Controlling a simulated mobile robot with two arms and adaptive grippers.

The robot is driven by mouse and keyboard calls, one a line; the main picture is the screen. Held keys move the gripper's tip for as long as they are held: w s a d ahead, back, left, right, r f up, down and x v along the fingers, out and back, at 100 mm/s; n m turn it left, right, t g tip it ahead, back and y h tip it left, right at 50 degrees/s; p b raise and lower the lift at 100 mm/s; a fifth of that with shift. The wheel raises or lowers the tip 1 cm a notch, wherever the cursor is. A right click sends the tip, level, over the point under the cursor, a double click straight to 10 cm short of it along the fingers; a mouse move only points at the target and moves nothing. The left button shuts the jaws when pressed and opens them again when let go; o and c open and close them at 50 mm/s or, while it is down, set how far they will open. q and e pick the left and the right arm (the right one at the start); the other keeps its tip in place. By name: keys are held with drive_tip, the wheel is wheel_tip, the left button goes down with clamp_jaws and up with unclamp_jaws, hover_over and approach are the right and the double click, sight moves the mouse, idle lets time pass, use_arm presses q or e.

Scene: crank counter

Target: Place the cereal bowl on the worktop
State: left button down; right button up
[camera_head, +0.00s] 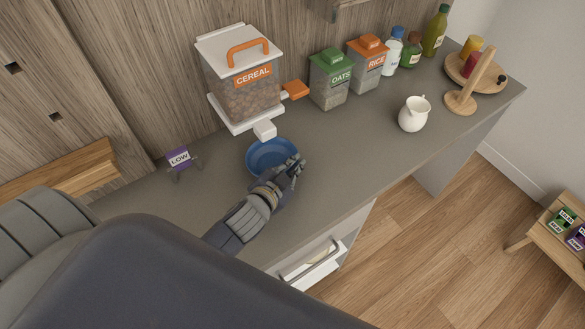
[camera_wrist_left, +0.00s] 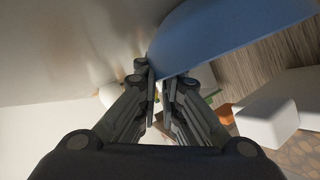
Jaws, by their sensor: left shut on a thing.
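The blue cereal bowl (camera_head: 262,157) is at the worktop, just below and in front of the white spout of the cereal dispenser (camera_head: 247,92). My left gripper (camera_head: 296,168) is at the bowl's right front rim, shut on it. In the left wrist view the bowl (camera_wrist_left: 225,35) fills the upper right, with its rim at the fingertips (camera_wrist_left: 160,85). I cannot tell whether the bowl touches the grey worktop (camera_head: 340,160) or is held just above it. My right gripper is not in view.
A small purple LOW sign (camera_head: 179,160) stands left of the bowl. The oats box (camera_head: 329,80), rice box (camera_head: 367,65) and bottles line the back. A white jug (camera_head: 413,114) stands to the right. An open drawer (camera_head: 313,264) juts out at the front. The worktop between bowl and jug is clear.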

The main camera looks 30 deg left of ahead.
use_arm(q)
drive_tip(key=c, duration=1.8)
unclamp_jaws()
drive_tip(key=shift+o, duration=0.2)
drive_tip(key=shift+r, duration=0.1)
drive_tip(key=shift+s, duration=0.35)
drive_tip(key=b+v, duration=0.2)
drive_tip(key=v, duration=0.7)
drive_tip(key=shift+s+r, duration=0.1)
drive_tip(key=shift+s, duration=0.3)
drive_tip(key=shift+v, duration=0.8)
drive_tip(key=shift+r, duration=0.15)
drive_tip(key=shift+w+r, duration=0.1)
